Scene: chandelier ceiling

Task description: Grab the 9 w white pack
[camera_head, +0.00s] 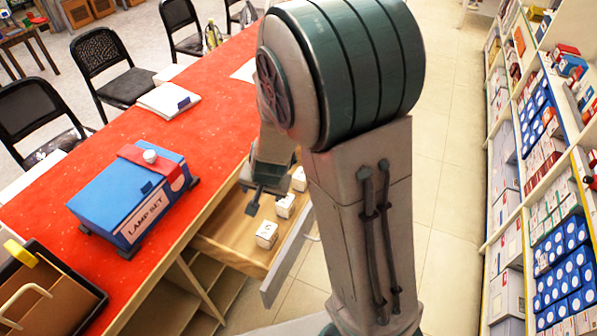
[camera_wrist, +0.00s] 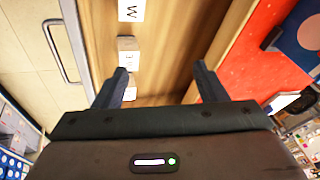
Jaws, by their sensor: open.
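Several small white packs lie in a row in the open wooden drawer (camera_head: 232,243). The nearest pack (camera_head: 266,236) has dark print on top. A second pack (camera_head: 285,206) and a third pack (camera_head: 299,178) lie farther back. In the wrist view, the pack at the top edge (camera_wrist: 131,10) shows a letter like W and is cut off by the frame. The middle pack (camera_wrist: 128,52) has a small unclear mark, and another pack (camera_wrist: 130,92) is partly hidden by a finger. I cannot read a 9. My gripper (camera_wrist: 160,78) is open and empty above the drawer.
The red counter (camera_head: 60,213) carries a blue lamp set box (camera_head: 130,195) and a dark tray (camera_head: 62,318). The drawer front with its handle (camera_wrist: 58,50) stands out into the aisle. Stocked shelves (camera_head: 550,200) line the right; the tiled floor between is clear.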

